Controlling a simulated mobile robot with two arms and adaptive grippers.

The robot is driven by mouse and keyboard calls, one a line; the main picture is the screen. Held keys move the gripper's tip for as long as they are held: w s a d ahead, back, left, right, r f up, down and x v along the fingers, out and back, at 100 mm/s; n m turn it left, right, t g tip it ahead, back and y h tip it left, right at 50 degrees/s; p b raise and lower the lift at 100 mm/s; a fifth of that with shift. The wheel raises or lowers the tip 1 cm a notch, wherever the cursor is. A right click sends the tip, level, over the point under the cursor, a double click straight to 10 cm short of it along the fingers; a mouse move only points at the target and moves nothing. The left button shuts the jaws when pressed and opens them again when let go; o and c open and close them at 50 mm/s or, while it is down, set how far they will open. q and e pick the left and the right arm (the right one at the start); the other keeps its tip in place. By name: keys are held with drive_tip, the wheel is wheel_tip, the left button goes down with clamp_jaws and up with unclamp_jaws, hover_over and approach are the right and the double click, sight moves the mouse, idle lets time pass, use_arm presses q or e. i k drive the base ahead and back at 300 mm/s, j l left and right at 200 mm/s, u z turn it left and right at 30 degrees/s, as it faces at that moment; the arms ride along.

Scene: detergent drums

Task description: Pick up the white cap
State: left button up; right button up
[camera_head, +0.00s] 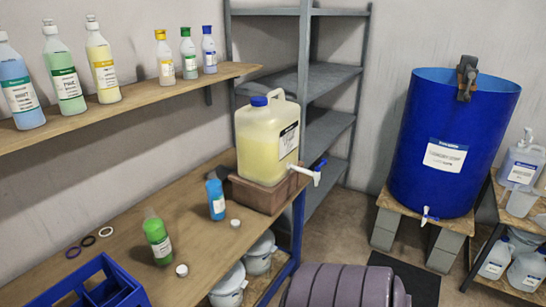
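Two small white caps lie on the wooden bench. One white cap (181,270) is near the bench's front edge, just right of and in front of a green bottle (158,239). The other white cap (235,223) lies farther back, near a blue bottle (216,198) and the brown block under the yellow jug. Both caps lie apart from the bottles. Neither of my grippers is in view.
A yellow jug (266,142) with a tap stands on a brown block (255,195). Three rings (88,240) and a blue crate (112,290) are at the bench's left. A blue drum (445,125) stands right. A purple-grey ribbed object (345,287) is in front.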

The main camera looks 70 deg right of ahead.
sight(234, 224)
drive_tip(key=z, duration=1.75)
